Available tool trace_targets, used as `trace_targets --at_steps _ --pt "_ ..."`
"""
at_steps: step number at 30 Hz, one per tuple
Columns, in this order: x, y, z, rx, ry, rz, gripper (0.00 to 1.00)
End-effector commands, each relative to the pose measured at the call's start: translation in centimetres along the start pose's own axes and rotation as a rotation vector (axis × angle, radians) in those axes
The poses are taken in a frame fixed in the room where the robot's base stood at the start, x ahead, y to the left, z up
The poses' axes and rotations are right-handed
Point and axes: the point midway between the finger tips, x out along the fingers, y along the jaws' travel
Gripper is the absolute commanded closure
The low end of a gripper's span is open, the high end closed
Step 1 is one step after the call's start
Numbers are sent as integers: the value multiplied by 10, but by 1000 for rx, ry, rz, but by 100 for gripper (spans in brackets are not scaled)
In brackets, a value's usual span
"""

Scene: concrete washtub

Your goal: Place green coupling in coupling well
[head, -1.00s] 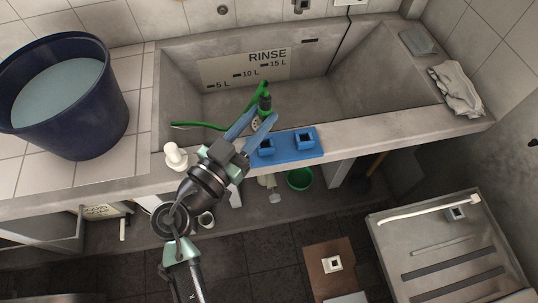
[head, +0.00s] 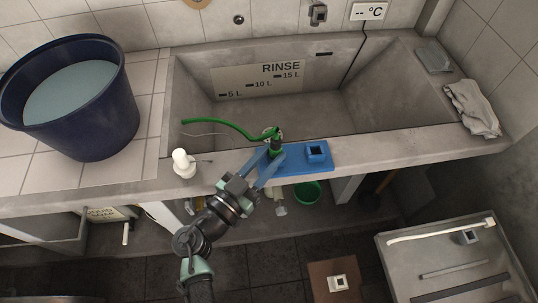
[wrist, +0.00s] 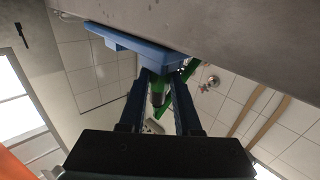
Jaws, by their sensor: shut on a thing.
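The green coupling (head: 275,147) is on the end of a green hose (head: 222,122) that arches left over the tub. My gripper (head: 274,155) is shut on the coupling, with one blue finger on each side. The blue block (head: 290,171) on the tub's front ledge has a well (head: 316,152) at its right, which looks empty. The coupling is over the block's left part and hides the left well. I cannot tell whether it is inside. The wrist view shows the coupling (wrist: 158,92) between the fingers, with the block (wrist: 125,37) just beyond.
The concrete tub (head: 390,95) lies behind the ledge. A white bottle (head: 183,163) stands on the ledge left of my gripper. A dark blue bucket (head: 115,110) is at the far left, and a grey cloth (head: 472,108) lies at the right.

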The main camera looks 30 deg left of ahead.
Motion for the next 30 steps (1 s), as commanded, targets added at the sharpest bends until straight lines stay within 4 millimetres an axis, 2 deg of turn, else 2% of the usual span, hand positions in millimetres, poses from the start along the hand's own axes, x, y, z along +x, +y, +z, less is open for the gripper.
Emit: trace_targets --at_steps 3,4,9,21,26,30 --pt "0 0 4 1 0 0 100" --pt "0 0 4 0 -1 0 66" --pt "0 0 3 0 -1 0 38" --pt "0 0 -3 -1 -1 0 38" --pt "-30 0 2 -2 -2 -4 38" --pt "-62 0 2 -1 -2 -4 38"
